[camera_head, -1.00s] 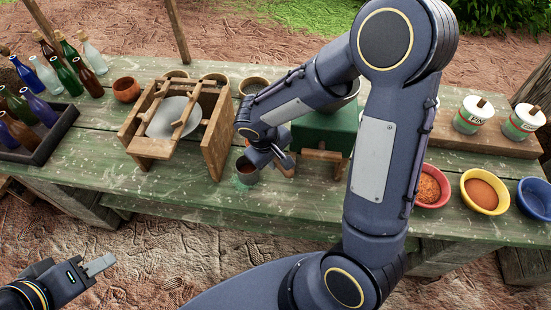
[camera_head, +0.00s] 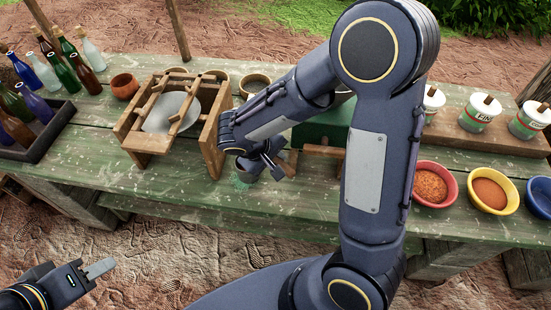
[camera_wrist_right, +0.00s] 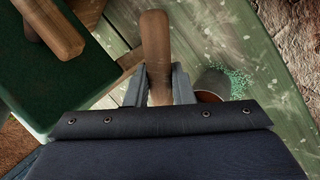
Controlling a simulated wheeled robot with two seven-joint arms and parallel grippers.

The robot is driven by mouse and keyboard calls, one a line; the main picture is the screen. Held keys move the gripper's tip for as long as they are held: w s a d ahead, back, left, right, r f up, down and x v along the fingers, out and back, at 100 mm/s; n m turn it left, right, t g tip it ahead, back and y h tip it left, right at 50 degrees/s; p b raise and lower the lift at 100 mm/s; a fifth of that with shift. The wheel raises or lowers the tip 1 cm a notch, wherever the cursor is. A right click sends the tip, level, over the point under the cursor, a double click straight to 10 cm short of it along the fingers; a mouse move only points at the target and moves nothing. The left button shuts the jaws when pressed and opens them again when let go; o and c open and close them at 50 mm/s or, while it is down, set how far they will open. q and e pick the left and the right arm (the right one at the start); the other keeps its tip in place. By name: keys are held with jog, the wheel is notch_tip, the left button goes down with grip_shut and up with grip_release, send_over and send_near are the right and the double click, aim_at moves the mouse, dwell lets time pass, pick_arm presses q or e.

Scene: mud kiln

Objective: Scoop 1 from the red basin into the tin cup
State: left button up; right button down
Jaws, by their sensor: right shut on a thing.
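The red basin (camera_head: 433,184) holds orange-red powder and stands on the right part of the green table. The tin cup (camera_head: 243,170) stands on the table near the middle, partly hidden by my right gripper; it also shows in the right wrist view (camera_wrist_right: 212,86), beside the fingers, with a reddish inside. My right gripper (camera_head: 270,160) is close above and beside the cup. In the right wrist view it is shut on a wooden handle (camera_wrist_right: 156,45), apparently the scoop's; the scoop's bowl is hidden. My left gripper (camera_head: 98,268) hangs in front of the table, away from everything.
A wooden frame (camera_head: 210,140) stands just left of the cup. A green box (camera_head: 322,133) stands behind my right arm. Yellow (camera_head: 491,191) and blue (camera_head: 540,196) basins stand right of the red one. Several bottles and a dark crate (camera_head: 50,140) are at left. The front table strip is clear.

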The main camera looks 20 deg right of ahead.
jog(key=shift+a+f+t+h+b, duration=0.2)
jog(key=shift+f+h+b, duration=0.35)
jog(key=shift+h+b, duration=0.2)
jog(key=shift+a+f+t+h+b, duration=0.15)
jog(key=shift+f+t+h+b, duration=0.05)
jog(key=shift+f+h+b, duration=0.45)
jog(key=shift+s+a+r+t+h+b, duration=0.1)
jog(key=shift+a+t+h+b, duration=0.1)
jog(key=shift+h+b, duration=0.45)
jog(key=shift+s+a+r+t+h+b, duration=0.15)
jog(key=shift+h+b, duration=0.25)
jog(key=shift+h, duration=0.45)
